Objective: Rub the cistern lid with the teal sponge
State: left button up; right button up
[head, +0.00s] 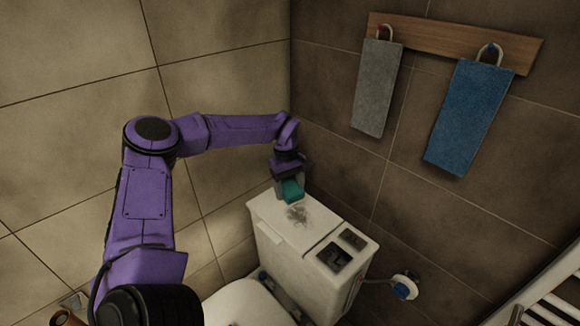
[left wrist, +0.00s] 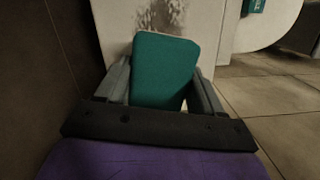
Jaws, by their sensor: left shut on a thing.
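My left gripper (head: 290,185) is shut on the teal sponge (head: 293,191) over the back left part of the cistern lid (head: 268,214). The sponge also shows in the left wrist view (left wrist: 165,72), between the two grey fingers. I cannot tell whether the sponge touches the lid. A dark smudge (head: 297,214) lies on the white lid just in front of the sponge. The lid also shows in the left wrist view (left wrist: 205,20), with the smudge at its top. My right gripper is not in view.
A dark panel with two openings (head: 342,250) is at the lid's right end. The toilet bowl (head: 245,302) is below. A grey towel (head: 378,88) and a blue towel (head: 468,115) hang from a wooden rail (head: 455,42).

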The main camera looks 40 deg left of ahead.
pick_arm(q)
jog(key=shift+r+p, duration=0.9)
jog(key=shift+r, duration=0.5)
jog(key=shift+f, duration=0.1)
